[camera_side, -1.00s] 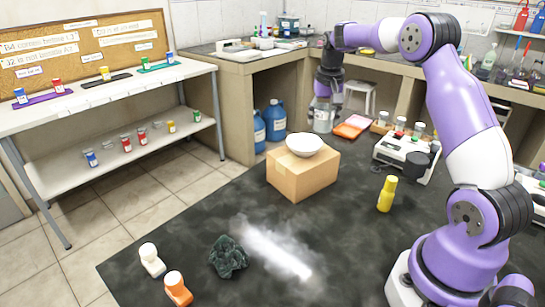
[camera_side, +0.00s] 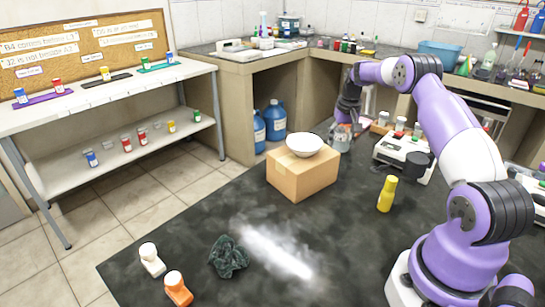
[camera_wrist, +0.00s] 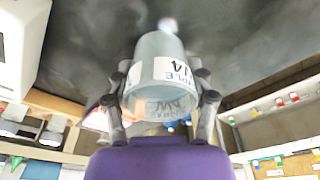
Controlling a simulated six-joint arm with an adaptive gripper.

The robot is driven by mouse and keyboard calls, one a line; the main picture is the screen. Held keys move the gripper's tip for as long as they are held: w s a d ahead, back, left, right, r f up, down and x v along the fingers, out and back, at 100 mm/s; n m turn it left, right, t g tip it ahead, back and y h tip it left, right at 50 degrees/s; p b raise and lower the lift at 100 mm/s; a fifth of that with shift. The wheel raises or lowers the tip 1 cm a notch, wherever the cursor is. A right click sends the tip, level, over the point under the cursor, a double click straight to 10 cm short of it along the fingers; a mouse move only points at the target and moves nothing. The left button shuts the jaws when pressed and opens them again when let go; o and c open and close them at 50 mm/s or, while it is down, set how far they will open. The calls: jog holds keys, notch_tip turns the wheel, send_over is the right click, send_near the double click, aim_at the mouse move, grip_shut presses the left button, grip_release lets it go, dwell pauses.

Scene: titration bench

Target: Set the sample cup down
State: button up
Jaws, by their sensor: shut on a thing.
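My gripper (camera_side: 343,122) is shut on the sample cup (camera_side: 341,140), a greyish see-through cup, behind the cardboard box in the side view. In the wrist view, the cup (camera_wrist: 155,50) sits between the two dark fingers of my gripper (camera_wrist: 162,92). Its white label (camera_wrist: 176,70) carries partly readable dark lettering. The cup looks close to upright in the side view. I cannot tell whether its base touches the dark bench top (camera_side: 340,225).
A cardboard box (camera_side: 290,178) with a white bowl (camera_side: 304,145) on top stands just left of the cup. A white device (camera_side: 400,150) stands to its right. A yellow bottle (camera_side: 387,194) stands nearer the front. A dark crumpled cloth (camera_side: 228,257) lies at the front left.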

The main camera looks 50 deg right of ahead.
jog(key=shift+f, duration=0.2)
jog(key=o, duration=1.2)
jog(key=shift+r, duration=0.15)
